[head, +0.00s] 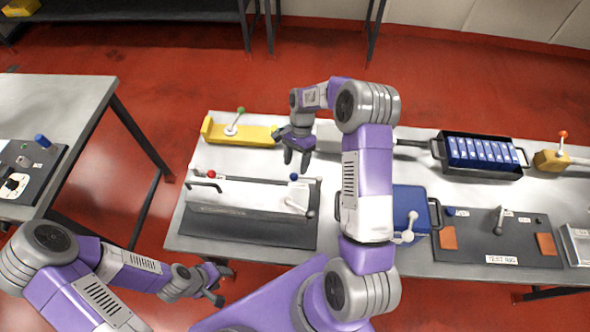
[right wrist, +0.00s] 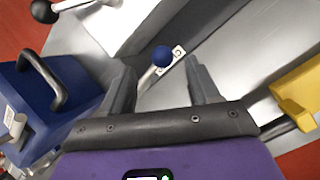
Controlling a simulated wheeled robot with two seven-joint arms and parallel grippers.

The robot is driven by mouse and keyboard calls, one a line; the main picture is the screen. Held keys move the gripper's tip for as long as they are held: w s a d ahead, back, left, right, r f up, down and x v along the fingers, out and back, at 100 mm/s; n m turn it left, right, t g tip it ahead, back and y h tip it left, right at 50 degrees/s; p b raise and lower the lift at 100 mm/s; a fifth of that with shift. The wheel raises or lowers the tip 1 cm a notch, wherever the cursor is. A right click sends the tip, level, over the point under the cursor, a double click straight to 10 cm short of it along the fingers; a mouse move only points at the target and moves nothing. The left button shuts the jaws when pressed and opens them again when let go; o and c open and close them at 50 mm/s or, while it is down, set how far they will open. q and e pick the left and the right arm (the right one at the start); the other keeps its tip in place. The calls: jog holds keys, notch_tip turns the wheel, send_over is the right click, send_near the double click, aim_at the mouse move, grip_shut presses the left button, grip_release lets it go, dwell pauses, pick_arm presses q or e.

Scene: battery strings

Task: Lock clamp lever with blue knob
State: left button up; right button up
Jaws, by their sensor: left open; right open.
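The blue knob (head: 293,177) of the clamp lever is at the back right of the grey fixture (head: 250,232). In the right wrist view the blue knob (right wrist: 163,56) tops a short pale lever beside a small bolted plate (right wrist: 179,51). My right gripper (head: 297,160) is open just above the knob. In the right wrist view the knob shows in the gap between its fingers (right wrist: 163,88), apart from both. My left gripper (head: 217,294) is open and empty, low in front of the table. The lever's lower end is partly hidden.
A red knob (head: 211,175) and a black-ended lever (head: 310,213) are on the same fixture. A yellow fixture with a green knob (head: 241,111) stands behind. A blue case (head: 410,205) stands to the right, beside a test rig panel (head: 480,244) and a battery crate (head: 482,172).

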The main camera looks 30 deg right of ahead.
jog(key=shift+v, duration=1.55)
